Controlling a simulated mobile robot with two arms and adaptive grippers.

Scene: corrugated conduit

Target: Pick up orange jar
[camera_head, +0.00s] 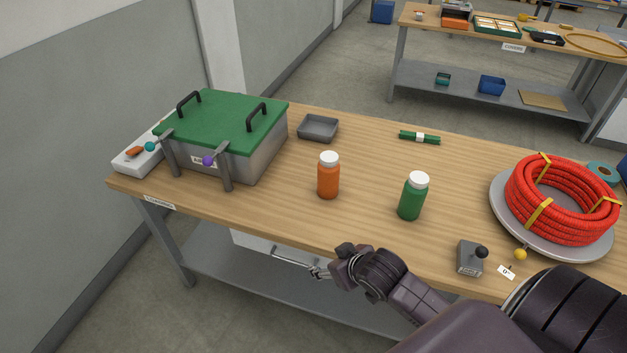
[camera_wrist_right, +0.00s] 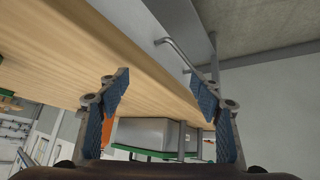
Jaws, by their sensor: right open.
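The orange jar (camera_head: 328,179) with a white lid stands upright on the wooden table, left of the green jar. My right gripper (camera_head: 318,271) is at the table's front edge, nearer to me than the jar and apart from it. In the right wrist view, its two blue-padded fingers (camera_wrist_right: 160,88) are spread with nothing between them. An orange patch (camera_wrist_right: 107,131) shows behind the left finger there, probably the jar, mostly hidden. My left gripper is in neither view.
A green jar (camera_head: 412,196) stands right of the orange one. A green-lidded grey box (camera_head: 257,153) is at left, a grey tray (camera_head: 318,128) behind. A red conduit coil (camera_head: 560,199) and a grey lever block (camera_head: 470,258) are at right. A drawer handle (camera_head: 294,262) is below the edge.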

